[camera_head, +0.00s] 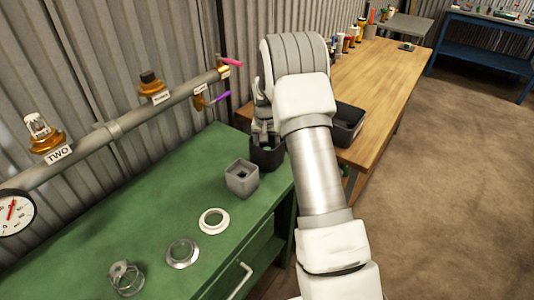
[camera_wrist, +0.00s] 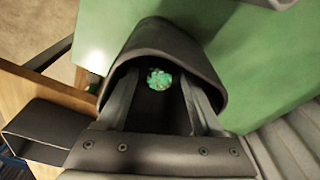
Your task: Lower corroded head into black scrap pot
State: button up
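The black scrap pot (camera_head: 267,157) stands on the green bench near its right end. In the wrist view the pot's dark rim (camera_wrist: 168,32) curves around my fingertips. The corroded head (camera_wrist: 159,78), a small blue-green crusty piece, shows inside the pot between my two fingers. My gripper (camera_head: 262,135) points down into the pot. In the wrist view the fingers (camera_wrist: 158,85) stand apart, with a dark gap showing on each side of the head, so my gripper looks open. The head is hidden in the head view.
A grey square pot (camera_head: 242,178), a white ring (camera_head: 214,221), a metal ring (camera_head: 182,253) and a clear-and-metal fitting (camera_head: 125,279) stand on the green bench. A dark open bin (camera_head: 347,122) sits on the wooden bench. The pipe (camera_head: 120,127) with gauge and heads runs along the wall.

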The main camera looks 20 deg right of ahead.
jog(key=shift+r, duration=0.1)
jog(key=s+a+r+p, duration=0.1)
jog(key=s+r, duration=0.2)
jog(key=r, duration=0.5)
jog(key=s+a+r+n+p, duration=0.1)
jog(key=s+a+r, duration=0.1)
jog(key=r, duration=0.6)
jog(key=s+a+r, duration=0.1)
jog(key=s+r, duration=0.2)
jog(key=r, duration=0.5)
jog(key=s+a+r+n+t+p, duration=0.1)
jog(key=s+a+r+n, duration=0.2)
jog(key=s, duration=0.6)
jog(key=s+a+r+t+p, duration=0.1)
jog(key=s+a+r+t, duration=0.15)
jog(key=s+r, duration=0.5)
jog(key=s+a+f+n, duration=0.1)
jog(key=s+f, duration=0.1)
jog(key=s, duration=0.4)
jog(key=s+a+f+n, duration=0.1)
jog(key=s+f, duration=0.1)
jog(key=s, duration=0.3)
jog(key=shift+s+a+y+p, duration=0.35)
jog(key=shift+a+y, duration=0.05)
jog(key=shift+t, duration=0.25)
jog(key=shift+c, duration=0.3)
